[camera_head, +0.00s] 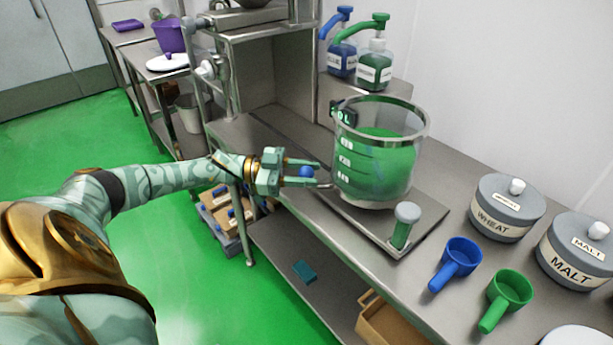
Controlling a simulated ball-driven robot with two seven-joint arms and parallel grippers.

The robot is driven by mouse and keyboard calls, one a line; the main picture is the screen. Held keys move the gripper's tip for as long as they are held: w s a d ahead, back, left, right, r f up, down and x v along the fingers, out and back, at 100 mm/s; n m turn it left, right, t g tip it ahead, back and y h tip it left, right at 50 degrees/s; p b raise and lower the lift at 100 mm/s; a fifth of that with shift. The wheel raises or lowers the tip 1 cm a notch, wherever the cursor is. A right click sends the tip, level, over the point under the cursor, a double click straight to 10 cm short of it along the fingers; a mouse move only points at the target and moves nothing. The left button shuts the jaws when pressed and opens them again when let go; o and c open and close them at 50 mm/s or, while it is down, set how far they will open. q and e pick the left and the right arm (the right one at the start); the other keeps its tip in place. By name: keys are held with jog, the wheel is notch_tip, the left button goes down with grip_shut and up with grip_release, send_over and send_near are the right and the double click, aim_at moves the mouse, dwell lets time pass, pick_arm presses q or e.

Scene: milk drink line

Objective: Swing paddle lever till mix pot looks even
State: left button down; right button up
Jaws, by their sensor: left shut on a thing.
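The mix pot (422,140) is a clear marked vessel on a flat metal base plate (428,218). It holds green mix (385,165); the surface is brighter green and the side looks darker and a little uneven through the wall. The paddle lever has a blue ball knob (306,172) at the pot's left side. My left gripper (303,173) is shut on this knob, with its fingers pointing right toward the pot. The paddle inside the pot cannot be made out. My right gripper is out of view.
A green cylinder with a pale top (404,226) stands on the plate's front corner. Blue (460,258) and green (510,290) scoops, wheat (505,208) and malt (577,252) tins are to the right. Blue (342,58) and green (375,68) pump bottles stand behind.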

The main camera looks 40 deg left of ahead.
pick_arm(q)
jog(key=shift+r, duration=0.1)
jog(key=c, duration=1)
grip_release()
jog(key=shift+w, duration=0.1)
jog(key=shift+c, duration=0.2)
jog(key=b+v, duration=0.1)
jog(key=v, duration=1.5)
jog(key=shift+a, duration=0.2)
